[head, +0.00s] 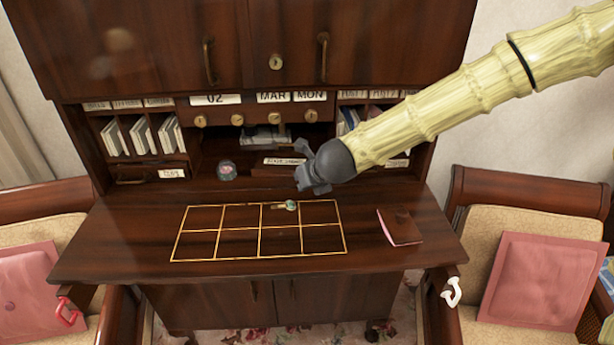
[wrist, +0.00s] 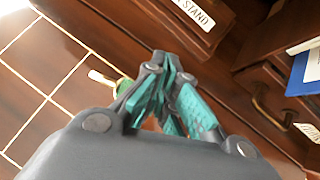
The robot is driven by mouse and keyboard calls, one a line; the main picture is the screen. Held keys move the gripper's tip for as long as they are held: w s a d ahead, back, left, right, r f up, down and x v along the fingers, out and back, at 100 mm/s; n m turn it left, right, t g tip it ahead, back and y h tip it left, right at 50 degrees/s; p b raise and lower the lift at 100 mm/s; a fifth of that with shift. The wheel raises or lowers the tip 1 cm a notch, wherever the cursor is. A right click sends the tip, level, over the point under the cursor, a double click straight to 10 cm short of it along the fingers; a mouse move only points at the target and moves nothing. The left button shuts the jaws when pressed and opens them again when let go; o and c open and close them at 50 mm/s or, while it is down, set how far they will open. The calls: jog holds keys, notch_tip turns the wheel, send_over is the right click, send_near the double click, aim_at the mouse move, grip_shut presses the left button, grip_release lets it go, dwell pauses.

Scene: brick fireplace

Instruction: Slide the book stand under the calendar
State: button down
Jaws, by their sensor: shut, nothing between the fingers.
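The calendar (head: 235,100) is the row of white cards reading "02", "MAR" and "MON" above a strip of brass knobs, across the upper middle of the desk hutch. The book stand (head: 262,170) is a dark wooden piece with a white label, low in the central opening below the calendar. Its label, ending in "STAND", also shows at the top of the wrist view (wrist: 196,13). My gripper (head: 302,172) is shut and empty, just right of the stand's label in the head view. Its teal fingers (wrist: 172,105) are together in the wrist view. My gripper hides the stand's right end.
A small round object (head: 227,170) sits left of the stand. A gold grid (head: 259,230) marks the desktop, with a small greenish object (head: 291,205) on it. A brown book (head: 400,227) lies to the right. Pigeonholes with booklets (head: 140,135) flank the opening.

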aim_at(286, 174)
jog(key=p+x, duration=0.1)
jog(key=x, duration=0.4)
jog(key=w, duration=0.1)
jog(key=w+a+p, duration=0.1)
jog(key=w+p, duration=0.1)
jog(key=shift+w+a+f, duration=0.1)
jog(key=shift+w+a, duration=0.15)
jog(key=shift+a, duration=0.1)
jog(key=shift+w+p, duration=0.2)
jog(key=shift+p, duration=0.15)
jog(key=shift+w+a+b, duration=0.15)
jog(key=shift+w+b, duration=0.05)
jog(key=shift+w, duration=0.25)
jog(key=shift+w+a+b, duration=0.15)
jog(key=shift+w+a, duration=0.05)
jog(key=shift+w, duration=0.3)
